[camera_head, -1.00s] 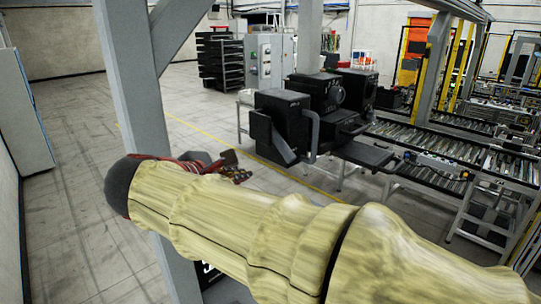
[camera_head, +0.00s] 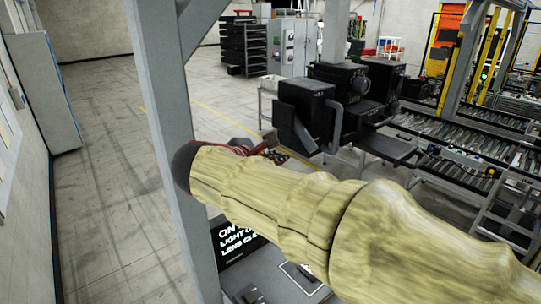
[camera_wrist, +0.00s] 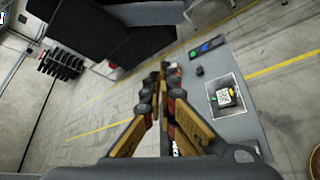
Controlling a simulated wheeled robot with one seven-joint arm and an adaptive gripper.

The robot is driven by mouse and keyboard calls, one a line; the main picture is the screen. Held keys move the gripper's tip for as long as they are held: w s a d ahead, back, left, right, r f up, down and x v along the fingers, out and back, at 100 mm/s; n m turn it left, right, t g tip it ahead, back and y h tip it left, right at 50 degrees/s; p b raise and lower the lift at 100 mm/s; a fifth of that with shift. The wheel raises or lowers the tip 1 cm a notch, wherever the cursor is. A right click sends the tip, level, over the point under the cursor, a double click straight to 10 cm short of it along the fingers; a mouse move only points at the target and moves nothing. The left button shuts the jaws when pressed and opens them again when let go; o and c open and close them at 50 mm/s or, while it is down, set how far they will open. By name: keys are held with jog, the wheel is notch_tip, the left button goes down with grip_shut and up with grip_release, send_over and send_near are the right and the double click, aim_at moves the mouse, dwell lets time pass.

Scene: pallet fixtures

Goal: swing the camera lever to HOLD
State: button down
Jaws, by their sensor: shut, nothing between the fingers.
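My gripper (camera_head: 275,153) shows at the end of my pale, covered arm in the head view. In the wrist view its fingers (camera_wrist: 161,70) meet at the tips, with nothing between them. I cannot pick out a camera lever or a HOLD mark for certain. A black machine (camera_head: 305,103) with a grey bent handle (camera_head: 334,125) stands beyond my gripper in the head view. A dark body (camera_wrist: 155,45) fills the top of the wrist view.
A grey post (camera_head: 165,140) stands close to my arm. A black sign (camera_head: 232,238) with white letters, partly hidden by my arm, is below. Roller conveyors (camera_head: 480,150) run at the right. Open floor (camera_head: 100,180) lies to the left.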

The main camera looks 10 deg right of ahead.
aim_at(305, 137)
jog(key=d, duration=0.1)
jog(key=d+r+p, duration=0.1)
jog(key=w+d+p, duration=0.1)
jog(key=d, duration=0.1)
jog(key=shift+w+d+r, duration=0.1)
jog(key=shift+r, duration=0.15)
jog(key=shift+s+d+r, duration=0.15)
jog(key=shift+s, duration=0.1)
dwell(0.5)
